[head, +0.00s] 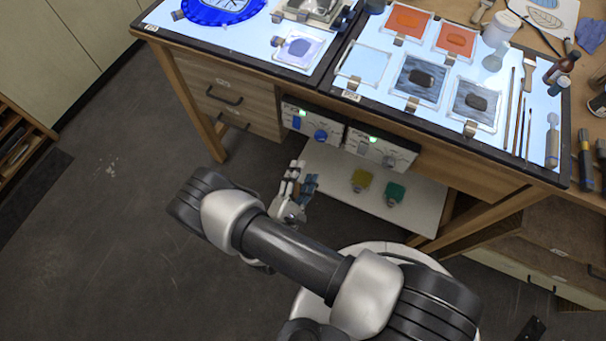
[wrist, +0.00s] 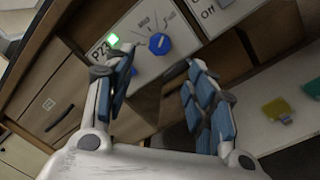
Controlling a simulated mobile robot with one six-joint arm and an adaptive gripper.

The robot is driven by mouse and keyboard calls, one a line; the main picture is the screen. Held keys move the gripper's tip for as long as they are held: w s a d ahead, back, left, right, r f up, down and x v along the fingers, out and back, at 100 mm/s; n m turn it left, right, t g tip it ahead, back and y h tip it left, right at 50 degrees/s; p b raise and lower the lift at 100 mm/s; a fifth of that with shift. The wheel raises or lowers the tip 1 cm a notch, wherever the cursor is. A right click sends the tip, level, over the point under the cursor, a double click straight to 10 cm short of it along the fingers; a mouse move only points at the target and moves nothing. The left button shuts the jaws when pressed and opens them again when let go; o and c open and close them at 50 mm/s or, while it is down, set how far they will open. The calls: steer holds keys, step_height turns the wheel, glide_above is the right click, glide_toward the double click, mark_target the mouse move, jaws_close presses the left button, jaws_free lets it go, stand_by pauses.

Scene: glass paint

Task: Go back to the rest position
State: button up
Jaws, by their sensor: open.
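My gripper (head: 298,180) is in front of the workbench, at the height of the control panels under the tabletop, and holds nothing. In the wrist view my gripper (wrist: 156,78) has its two blue-padded fingers spread apart. Between and beyond the fingertips is a white control panel with a blue knob (wrist: 159,44) and a lit green light. That blue knob also shows in the head view (head: 321,135). I cannot tell from these pictures how far the fingertips are from the panel, but no contact is visible.
A second control panel (head: 380,149) sits to the right. Below is a white shelf (head: 330,180) with a yellow piece (head: 361,180) and a green piece (head: 395,193). Wooden drawers (head: 236,98) are at left. Glass tiles lie on the lit tabletop. The floor (head: 110,230) at left is clear.

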stand_by(0.5)
steer(key=w+d+r+m+g+h, duration=0.2)
steer(key=d+r+m+g+h, duration=0.2)
steer(key=r, duration=0.3)
steer(key=w+d+r+m+g+h, duration=0.2)
steer(key=d+r+m+g+h, duration=0.15)
steer(key=r, duration=0.35)
steer(key=s+d+r+m+g, duration=0.4)
steer(key=d+r+m+g, duration=0.35)
steer(key=d+r, duration=0.2)
steer(key=s+r+m+t+y, duration=0.2)
steer(key=s+r+m+y, duration=0.5)
steer(key=s+r+y, duration=0.6)
step_height(320, 180, up, 2)
steer(key=shift+s+d+r, duration=0.2)
steer(key=shift+s+d, duration=0.25)
steer(key=shift+s, duration=0.3)
